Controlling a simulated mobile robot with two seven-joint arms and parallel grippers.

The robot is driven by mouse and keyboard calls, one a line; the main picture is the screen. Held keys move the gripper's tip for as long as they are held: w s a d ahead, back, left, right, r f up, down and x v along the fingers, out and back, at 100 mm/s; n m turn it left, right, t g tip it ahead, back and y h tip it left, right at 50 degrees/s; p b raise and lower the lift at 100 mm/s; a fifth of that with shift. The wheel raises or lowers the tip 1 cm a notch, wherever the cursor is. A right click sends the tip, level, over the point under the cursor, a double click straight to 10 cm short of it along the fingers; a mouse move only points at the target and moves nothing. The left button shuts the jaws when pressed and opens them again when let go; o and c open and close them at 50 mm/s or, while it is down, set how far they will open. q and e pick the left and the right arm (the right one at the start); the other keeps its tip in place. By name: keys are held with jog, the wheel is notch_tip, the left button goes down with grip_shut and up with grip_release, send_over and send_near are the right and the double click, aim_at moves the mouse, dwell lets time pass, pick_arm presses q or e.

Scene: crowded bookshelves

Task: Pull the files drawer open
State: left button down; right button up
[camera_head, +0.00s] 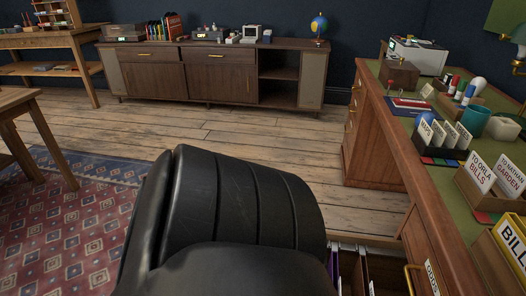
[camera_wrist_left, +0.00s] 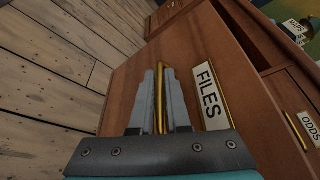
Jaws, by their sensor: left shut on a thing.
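The files drawer's brown wooden front (camera_wrist_left: 125,95) fills the middle of the left wrist view, with a white FILES label (camera_wrist_left: 210,97) in a brass frame. My left gripper (camera_wrist_left: 159,73) is shut on its brass bar handle (camera_wrist_left: 160,96), with one finger on each side. In the head view an open drawer (camera_head: 348,250) with metal rails and upright folders sticks out below the desk at the bottom. Its front and my left gripper are out of that view. My right gripper is in neither view.
A black leather chair (camera_head: 230,215) stands in front, close to the open drawer. The ODDS drawer (camera_wrist_left: 295,105) is beside the files drawer. The desk top (camera_head: 440,140) holds card boxes and stationery. Bare wooden floor (camera_head: 250,135) lies beyond the chair.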

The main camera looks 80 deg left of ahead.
pick_arm(q)
jog(key=shift+s+f, duration=0.1)
jog(key=c, duration=0.9)
grip_release()
jog(key=shift+s+d, duration=0.1)
jog(key=shift+d, duration=0.1)
jog(key=p+v, duration=0.2)
jog(key=v, duration=1.2)
jog(key=shift+s+d+r+p, duration=0.15)
jog(key=shift+d+r+p, duration=0.15)
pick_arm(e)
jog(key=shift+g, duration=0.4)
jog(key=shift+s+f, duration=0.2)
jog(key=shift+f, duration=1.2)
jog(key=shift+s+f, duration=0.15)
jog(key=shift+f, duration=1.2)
